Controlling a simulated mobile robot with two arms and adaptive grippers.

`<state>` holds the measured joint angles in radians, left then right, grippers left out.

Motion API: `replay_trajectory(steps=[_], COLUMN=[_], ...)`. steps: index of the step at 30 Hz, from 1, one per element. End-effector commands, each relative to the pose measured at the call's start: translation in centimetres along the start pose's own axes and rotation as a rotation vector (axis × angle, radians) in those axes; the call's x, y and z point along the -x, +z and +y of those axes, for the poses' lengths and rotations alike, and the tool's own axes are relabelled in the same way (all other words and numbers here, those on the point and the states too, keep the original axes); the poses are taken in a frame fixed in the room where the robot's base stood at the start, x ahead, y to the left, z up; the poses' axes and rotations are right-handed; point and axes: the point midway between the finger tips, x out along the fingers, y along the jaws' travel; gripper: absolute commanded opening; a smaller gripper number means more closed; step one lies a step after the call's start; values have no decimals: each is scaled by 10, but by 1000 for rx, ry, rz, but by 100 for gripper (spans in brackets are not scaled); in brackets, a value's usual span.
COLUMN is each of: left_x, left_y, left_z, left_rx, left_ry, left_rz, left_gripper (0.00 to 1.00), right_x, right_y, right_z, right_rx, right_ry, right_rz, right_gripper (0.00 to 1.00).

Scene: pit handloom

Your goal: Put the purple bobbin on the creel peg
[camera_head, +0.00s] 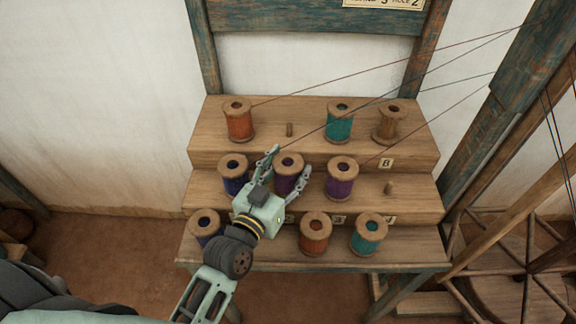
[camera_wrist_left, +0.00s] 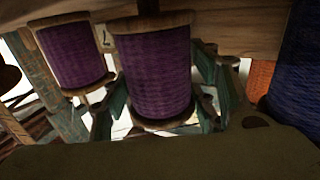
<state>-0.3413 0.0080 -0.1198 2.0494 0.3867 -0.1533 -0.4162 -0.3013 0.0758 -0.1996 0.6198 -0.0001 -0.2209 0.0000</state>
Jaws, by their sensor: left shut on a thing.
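My left gripper (camera_head: 285,168) is shut on a purple bobbin (camera_head: 289,184) in the middle tier of the stepped wooden creel (camera_head: 215,152). In the left wrist view this bobbin (camera_wrist_left: 155,72) is upright in the picture between the two fingers (camera_wrist_left: 158,105). I cannot tell whether it is lifted off its peg. Another purple bobbin (camera_head: 341,182) stands just right of it. One bare creel peg (camera_head: 389,188) is at the right of the middle tier, and another bare peg (camera_head: 289,130) is on the top tier. My right gripper is not in view.
Orange (camera_head: 239,122), teal (camera_head: 339,125) and nearly bare (camera_head: 389,124) bobbins stand on the top tier. A blue bobbin (camera_head: 233,180) is close left of the gripper. Several bobbins fill the bottom tier. Threads (camera_head: 400,75) cross above the creel towards the loom frame (camera_head: 515,75) at right.

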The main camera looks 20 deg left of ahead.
Motion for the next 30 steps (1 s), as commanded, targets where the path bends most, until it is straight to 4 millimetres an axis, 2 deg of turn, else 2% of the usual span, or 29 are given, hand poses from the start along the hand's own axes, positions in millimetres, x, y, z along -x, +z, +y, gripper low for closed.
replay_trajectory(steps=[3, 13, 14, 15, 21, 28, 30], left_x=[0, 0, 0, 0, 0, 0, 0], left_y=[6, 7, 7, 7, 7, 7, 8], left_z=[0, 0, 0, 0, 0, 0, 0], left_rx=[0, 1, 1, 1, 1, 1, 1], left_ry=[0, 0, 0, 0, 0, 0, 0], left_rz=[2, 3, 3, 3, 2, 2, 0], left_gripper=[25, 25, 55, 58, 76, 76, 81], right_x=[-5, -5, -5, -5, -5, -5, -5], right_y=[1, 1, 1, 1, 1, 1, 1], right_z=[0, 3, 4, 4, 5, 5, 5], right_rx=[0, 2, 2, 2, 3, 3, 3], right_ry=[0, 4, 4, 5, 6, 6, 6], right_rz=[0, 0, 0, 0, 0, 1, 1], right_gripper=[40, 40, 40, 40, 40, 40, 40])
